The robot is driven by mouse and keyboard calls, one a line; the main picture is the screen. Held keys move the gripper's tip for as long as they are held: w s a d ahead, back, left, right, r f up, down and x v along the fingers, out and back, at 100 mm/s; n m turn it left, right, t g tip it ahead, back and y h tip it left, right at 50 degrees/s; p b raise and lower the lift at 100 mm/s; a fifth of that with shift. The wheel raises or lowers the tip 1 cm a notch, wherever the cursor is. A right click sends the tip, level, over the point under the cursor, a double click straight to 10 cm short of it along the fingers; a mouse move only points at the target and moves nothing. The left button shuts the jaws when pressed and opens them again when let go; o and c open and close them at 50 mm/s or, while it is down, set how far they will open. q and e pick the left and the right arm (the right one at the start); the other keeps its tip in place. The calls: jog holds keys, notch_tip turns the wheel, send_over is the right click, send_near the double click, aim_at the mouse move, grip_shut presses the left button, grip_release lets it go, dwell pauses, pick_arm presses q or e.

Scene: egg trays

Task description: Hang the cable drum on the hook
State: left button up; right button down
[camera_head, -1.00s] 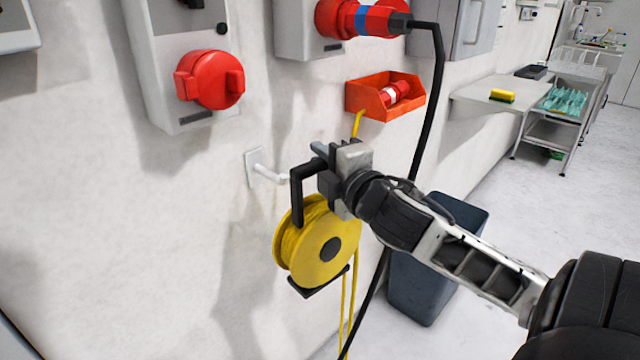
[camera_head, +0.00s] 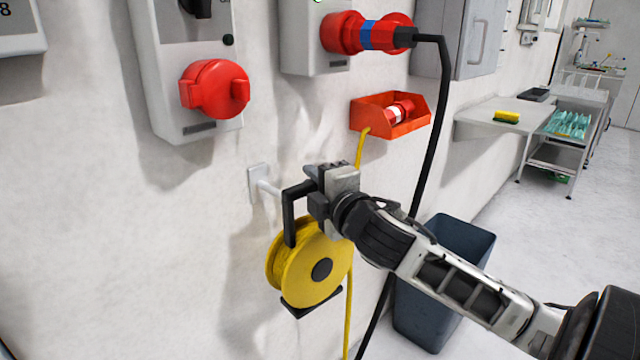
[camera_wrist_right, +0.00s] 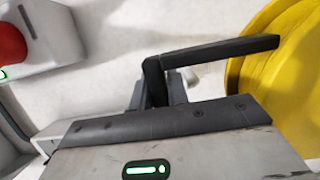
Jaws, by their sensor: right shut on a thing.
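The yellow cable drum (camera_head: 308,268) hangs below its black handle (camera_head: 289,212) in front of the wall. My right gripper (camera_head: 318,192) is shut on the top of that handle and holds the drum off the floor. The white wall hook (camera_head: 265,187) is just left of the handle in the head view, its tip partly hidden by the handle. I cannot tell whether they touch. In the right wrist view the handle (camera_wrist_right: 215,52) reaches from the jaws towards the yellow drum (camera_wrist_right: 285,75). The left gripper is not in view.
An orange bin (camera_head: 390,118) on the wall holds a red plug, and yellow cable runs down from it. A black cable (camera_head: 432,130) hangs from the red-blue plug. A dark waste bin (camera_head: 440,285) stands below my right arm. A red socket (camera_head: 216,90) is upper left.

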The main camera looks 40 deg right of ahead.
jog(key=shift+w+a+b, duration=0.15)
jog(key=shift+w, duration=1.35)
jog(key=shift+w+a+b, duration=0.15)
jog(key=shift+w+b, duration=0.05)
jog(key=shift+w, duration=1.25)
jog(key=shift+w+a+b, duration=0.15)
jog(key=shift+w, duration=1.35)
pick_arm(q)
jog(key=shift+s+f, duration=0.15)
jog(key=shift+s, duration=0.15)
pick_arm(e)
jog(key=shift+f, duration=0.1)
